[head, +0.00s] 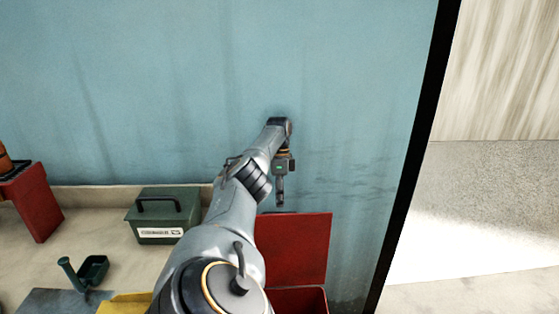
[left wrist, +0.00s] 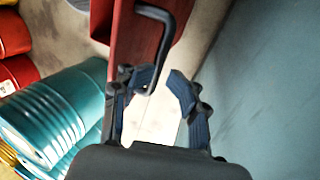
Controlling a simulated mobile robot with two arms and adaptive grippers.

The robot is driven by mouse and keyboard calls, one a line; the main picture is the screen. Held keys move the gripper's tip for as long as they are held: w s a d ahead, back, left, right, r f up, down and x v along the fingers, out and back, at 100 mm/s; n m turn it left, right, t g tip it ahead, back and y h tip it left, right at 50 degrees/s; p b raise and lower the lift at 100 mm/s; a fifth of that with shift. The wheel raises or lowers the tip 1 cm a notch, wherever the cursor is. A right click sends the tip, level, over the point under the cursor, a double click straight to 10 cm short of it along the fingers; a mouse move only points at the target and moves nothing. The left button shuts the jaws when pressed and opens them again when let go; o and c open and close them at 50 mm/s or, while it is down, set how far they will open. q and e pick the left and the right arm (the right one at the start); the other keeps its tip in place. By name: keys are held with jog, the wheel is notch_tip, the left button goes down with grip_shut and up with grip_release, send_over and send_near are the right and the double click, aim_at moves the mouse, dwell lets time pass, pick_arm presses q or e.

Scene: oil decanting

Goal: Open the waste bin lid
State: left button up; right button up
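The red waste bin (head: 322,298) is at the bottom of the head view, partly hidden by my left arm. Its red lid (head: 300,245) stands raised against the blue wall, with the bin's opening showing below it. In the left wrist view the lid (left wrist: 127,40) shows as a red panel with a black bent handle (left wrist: 163,15). My left gripper (head: 280,203) is just above the lid's top edge. In the left wrist view its blue-padded fingers (left wrist: 165,85) are apart, with the handle's end close to the left finger. Contact cannot be told. My right gripper is out of view.
A green metal box (head: 160,218) and a green scoop (head: 92,270) are on the left, with a red container (head: 32,200) at the far left. Teal drums (left wrist: 50,115) and red drums (left wrist: 12,35) show in the left wrist view. The blue wall (head: 200,80) is close behind.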

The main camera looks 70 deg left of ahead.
pick_arm(q)
jog(key=shift+v, duration=1.35)
